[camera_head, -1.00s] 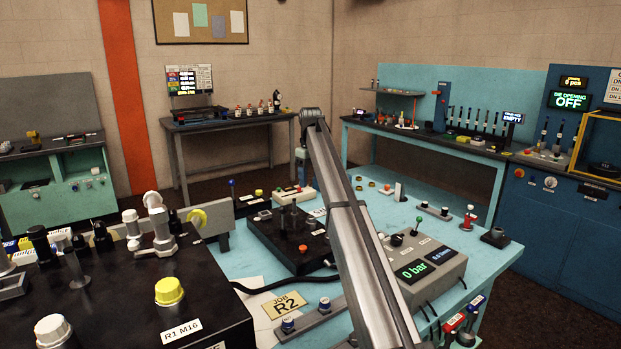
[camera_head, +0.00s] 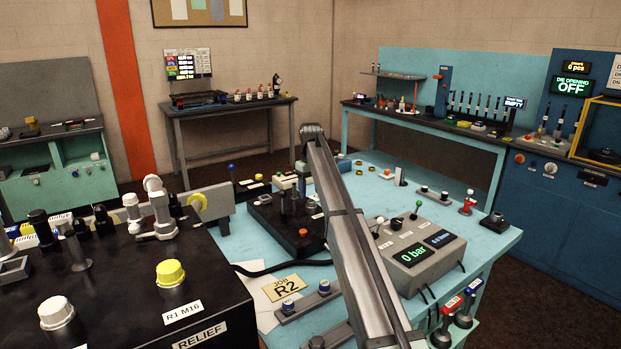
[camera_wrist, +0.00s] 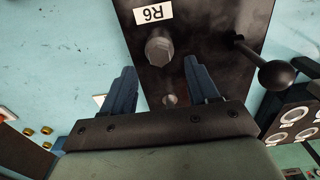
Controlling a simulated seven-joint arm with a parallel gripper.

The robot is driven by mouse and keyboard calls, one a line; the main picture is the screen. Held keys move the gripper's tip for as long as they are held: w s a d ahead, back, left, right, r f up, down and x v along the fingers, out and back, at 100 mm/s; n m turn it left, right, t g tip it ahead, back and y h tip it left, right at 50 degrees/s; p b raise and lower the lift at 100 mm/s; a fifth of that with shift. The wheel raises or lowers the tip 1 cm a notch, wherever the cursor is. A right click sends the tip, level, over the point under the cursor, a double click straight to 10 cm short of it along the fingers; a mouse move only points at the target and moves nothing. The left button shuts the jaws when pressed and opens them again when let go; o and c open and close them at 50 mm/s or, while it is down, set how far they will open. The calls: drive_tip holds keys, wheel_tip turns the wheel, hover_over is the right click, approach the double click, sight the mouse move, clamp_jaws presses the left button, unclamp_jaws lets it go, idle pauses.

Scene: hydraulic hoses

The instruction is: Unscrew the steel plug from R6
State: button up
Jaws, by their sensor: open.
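The steel plug (camera_wrist: 159,47) is a grey hex-headed piece on a black block (camera_wrist: 210,28), beside the white R6 label (camera_wrist: 153,13), which reads upside down in the wrist view. My gripper (camera_wrist: 158,72) is open, its two blue fingers apart on either side below the plug's head in that view. Nothing is between the fingertips, and I cannot tell how far above the block they are. A second, smaller round metal piece (camera_wrist: 170,100) shows between the fingers, nearer the palm. In the head view my arm hides part of the bench, and the gripper's fingers cannot be made out.
A black ball-ended lever (camera_wrist: 276,73) stands right of the plug. In the head view, a grey control box (camera_head: 420,250) reads 0 bar. A large black block (camera_head: 110,290) with yellow and white caps fills the left foreground.

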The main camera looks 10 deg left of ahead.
sight(310, 201)
drive_tip(key=shift+f, duration=1.7)
drive_tip(key=shift+c, duration=0.3)
clamp_jaws()
drive_tip(key=n, duration=0.5)
drive_tip(key=shift+s+n, duration=0.1)
drive_tip(key=shift+n, duration=0.2)
drive_tip(key=shift+n, duration=0.3)
drive_tip(key=n, duration=0.4)
drive_tip(key=shift+s+n, duration=0.1)
drive_tip(key=shift+n, duration=0.8)
